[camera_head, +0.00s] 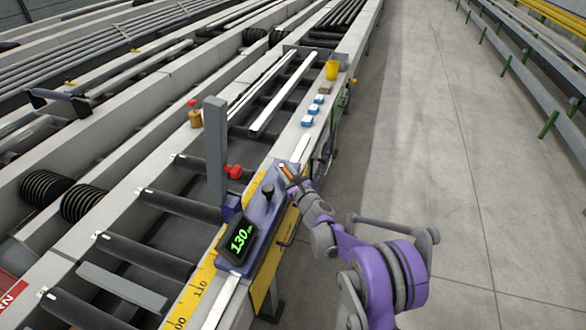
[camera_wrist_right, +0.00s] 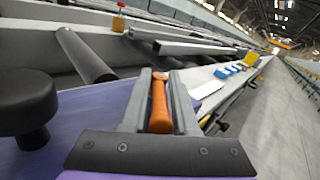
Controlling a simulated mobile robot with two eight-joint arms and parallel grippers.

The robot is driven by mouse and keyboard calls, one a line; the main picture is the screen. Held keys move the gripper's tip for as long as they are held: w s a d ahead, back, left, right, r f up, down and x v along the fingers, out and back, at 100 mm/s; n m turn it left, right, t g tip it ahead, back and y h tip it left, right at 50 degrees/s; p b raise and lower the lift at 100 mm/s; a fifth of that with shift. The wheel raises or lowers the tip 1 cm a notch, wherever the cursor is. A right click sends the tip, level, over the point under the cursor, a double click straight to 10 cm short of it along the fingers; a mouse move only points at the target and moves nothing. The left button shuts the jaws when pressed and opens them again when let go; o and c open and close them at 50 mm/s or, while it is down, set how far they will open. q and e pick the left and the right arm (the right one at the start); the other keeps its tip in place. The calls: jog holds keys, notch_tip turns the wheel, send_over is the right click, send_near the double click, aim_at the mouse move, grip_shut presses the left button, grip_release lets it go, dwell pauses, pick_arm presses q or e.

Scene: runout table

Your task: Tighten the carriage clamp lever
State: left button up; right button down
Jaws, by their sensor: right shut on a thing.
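The carriage (camera_head: 258,218) is a blue-purple block on the runout rail, with a lit display (camera_head: 239,240) reading 130. A black knob (camera_head: 268,191) stands on its top and shows large at the left of the right wrist view (camera_wrist_right: 25,103). The clamp lever (camera_wrist_right: 159,105) is orange and lies between the two fingers of my right gripper (camera_wrist_right: 161,78). In the head view, my right gripper (camera_head: 289,175) is at the carriage's far right corner, shut on the lever, whose orange barely shows there. The lever's base is hidden. My left gripper is not in view.
A grey upright post (camera_head: 216,150) stands at the carriage's left, with a red knob (camera_head: 234,172) beside it. A yellow scale (camera_head: 200,284) runs along the rail. Several blue-and-white blocks (camera_head: 307,121) and a yellow cup (camera_head: 332,69) sit farther along. The floor at right is clear.

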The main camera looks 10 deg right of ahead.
dwell(0.3)
jog(key=c, duration=0.8)
grip_release()
jog(key=b+v, duration=0.1)
jog(key=v, duration=0.9)
jog(key=shift+s, duration=0.45)
